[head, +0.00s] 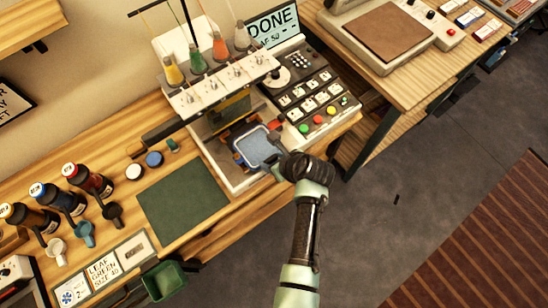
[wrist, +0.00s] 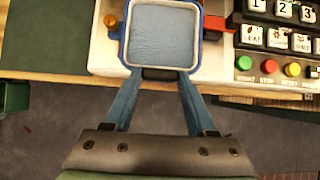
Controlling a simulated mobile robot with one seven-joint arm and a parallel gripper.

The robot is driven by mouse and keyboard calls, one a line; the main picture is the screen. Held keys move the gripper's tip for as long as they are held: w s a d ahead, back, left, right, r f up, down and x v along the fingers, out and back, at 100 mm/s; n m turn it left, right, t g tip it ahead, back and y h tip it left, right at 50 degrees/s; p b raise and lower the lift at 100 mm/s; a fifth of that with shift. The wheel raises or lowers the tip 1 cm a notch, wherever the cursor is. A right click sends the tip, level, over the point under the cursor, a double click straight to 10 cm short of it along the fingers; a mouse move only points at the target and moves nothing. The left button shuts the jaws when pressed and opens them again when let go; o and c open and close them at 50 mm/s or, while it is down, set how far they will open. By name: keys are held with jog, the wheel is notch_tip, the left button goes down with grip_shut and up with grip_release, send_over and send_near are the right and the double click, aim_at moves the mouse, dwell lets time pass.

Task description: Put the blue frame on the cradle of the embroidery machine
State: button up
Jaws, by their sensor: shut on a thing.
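The blue frame (head: 258,146) is a rounded square with a blue rim and pale blue cloth inside. It is over the white bed of the embroidery machine (head: 217,98), below the needle heads. It also shows at the top of the wrist view (wrist: 162,36). My gripper (wrist: 160,74) is shut on the dark tab at the frame's near edge.
The machine's button panel (head: 311,97) is right of the frame, and its screen reads DONE (head: 273,24). A green mat (head: 183,203) lies left of the machine. Several dark bottles (head: 88,180) stand further left. Thread cones (head: 197,62) stand above the needle heads.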

aim_at(263, 154)
jog(key=shift+w, duration=0.1)
dwell(0.3)
jog(key=shift+w+a+f+b, duration=0.25)
jog(key=shift+w+a+b, duration=0.2)
jog(key=shift+w, duration=0.15)
jog(key=shift+w+a+f+b, duration=0.2)
jog(key=shift+w+a+b, duration=0.25)
jog(key=shift+w, duration=0.1)
jog(key=shift+w+a, duration=0.25)
jog(key=shift+w, duration=0.15)
dwell(0.5)
jog(key=shift+f+b, duration=0.4)
jog(key=shift+f, duration=0.7)
dwell(1.0)
jog(key=o, duration=1.4)
jog(key=shift+c, duration=0.2)
jog(key=shift+r, duration=0.1)
